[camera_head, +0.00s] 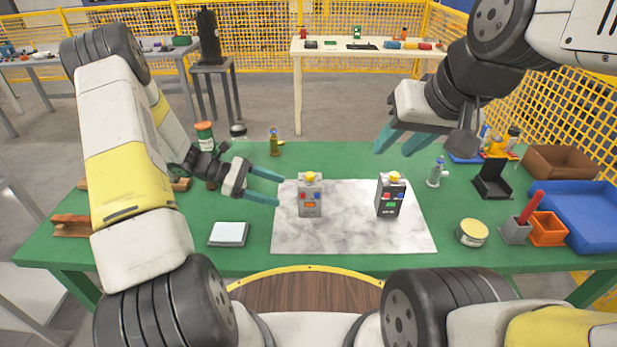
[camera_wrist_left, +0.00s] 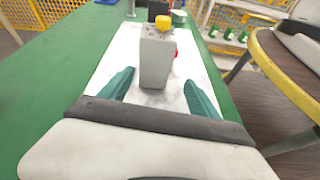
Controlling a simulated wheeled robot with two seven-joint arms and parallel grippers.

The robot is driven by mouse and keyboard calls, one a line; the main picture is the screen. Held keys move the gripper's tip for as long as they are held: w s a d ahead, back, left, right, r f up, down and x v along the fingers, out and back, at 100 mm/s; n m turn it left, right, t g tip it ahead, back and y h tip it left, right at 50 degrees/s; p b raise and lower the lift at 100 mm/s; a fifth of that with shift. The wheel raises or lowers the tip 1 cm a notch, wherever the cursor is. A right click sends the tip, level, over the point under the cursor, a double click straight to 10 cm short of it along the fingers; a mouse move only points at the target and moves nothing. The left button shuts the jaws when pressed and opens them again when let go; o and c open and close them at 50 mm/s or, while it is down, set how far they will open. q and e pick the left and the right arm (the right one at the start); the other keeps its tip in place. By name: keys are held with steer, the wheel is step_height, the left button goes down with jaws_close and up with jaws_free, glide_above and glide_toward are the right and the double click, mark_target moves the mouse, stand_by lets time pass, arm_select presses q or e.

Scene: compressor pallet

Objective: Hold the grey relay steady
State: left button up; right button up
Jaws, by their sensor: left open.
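The grey relay (camera_head: 311,200), a small upright box with a yellow top and coloured buttons, stands on the marble-look mat (camera_head: 340,238). My left gripper (camera_head: 279,190) is open just left of it, its teal fingers pointing at it. In the left wrist view the grey relay (camera_wrist_left: 156,62) stands ahead, centred between the two spread fingertips (camera_wrist_left: 161,88), with no contact visible. My right gripper (camera_head: 399,147) is open and empty, raised at the back right, beyond the dark relay.
A similar dark relay (camera_head: 390,198) stands on the mat to the right. A white pad (camera_head: 229,233) lies front left. A round yellow tin (camera_head: 471,233), an orange bin (camera_head: 547,229) and a blue tray (camera_head: 580,212) are at the right. The front of the mat is clear.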

mark_target(306, 202)
arm_select(q)
steer(key=f, duration=0.1)
steer(key=f+n, duration=0.1)
steer(key=shift+w+f+t+h, duration=0.3)
steer(key=shift+f+t+h, duration=0.1)
steer(key=shift+x, duration=4.9)
steer(key=shift+c, duration=0.4)
steer(key=c, duration=1.1)
arm_select(e)
jaws_close()
steer(key=shift+f, duration=0.1)
